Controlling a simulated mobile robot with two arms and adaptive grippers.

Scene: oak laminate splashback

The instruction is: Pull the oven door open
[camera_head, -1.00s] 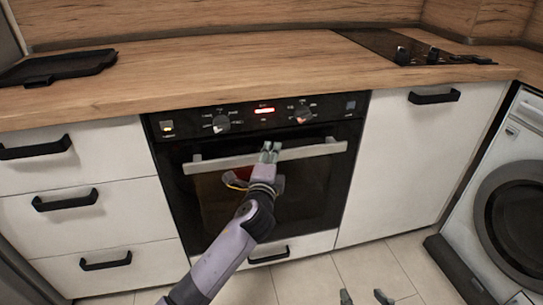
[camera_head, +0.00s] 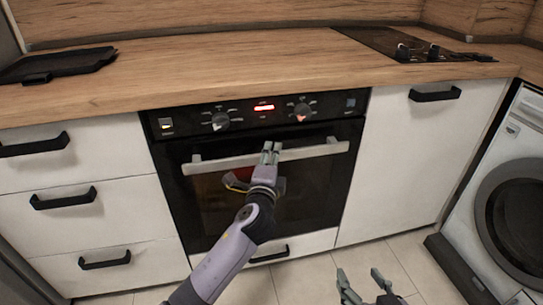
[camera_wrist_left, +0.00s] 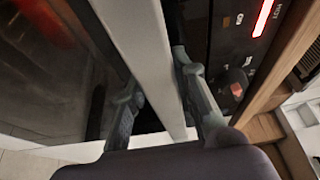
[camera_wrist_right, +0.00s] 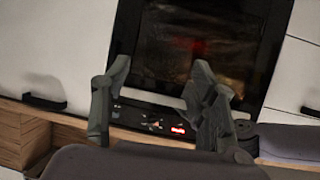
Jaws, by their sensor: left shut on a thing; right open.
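The oven door (camera_head: 312,190) is dark glass and looks shut or nearly so, upright under the control panel. Its light metal bar handle (camera_head: 225,162) runs across the top. My left gripper (camera_head: 270,150) is shut on the handle near its middle. In the left wrist view the fingers (camera_wrist_left: 158,85) lie on both sides of the handle bar (camera_wrist_left: 140,40). My right gripper (camera_head: 361,275) is open and empty, low in front of the floor, right of the oven. Its spread fingers (camera_wrist_right: 158,75) show in the right wrist view, with the oven door (camera_wrist_right: 200,40) beyond.
The oven control panel (camera_head: 262,117) has knobs and a red display. White drawers (camera_head: 95,160) stand left, a white cabinet (camera_head: 400,170) and a washing machine (camera_head: 505,190) right. The worktop (camera_head: 240,65) carries a black tray (camera_head: 60,67) and a hob (camera_head: 390,43). The tiled floor in front is free.

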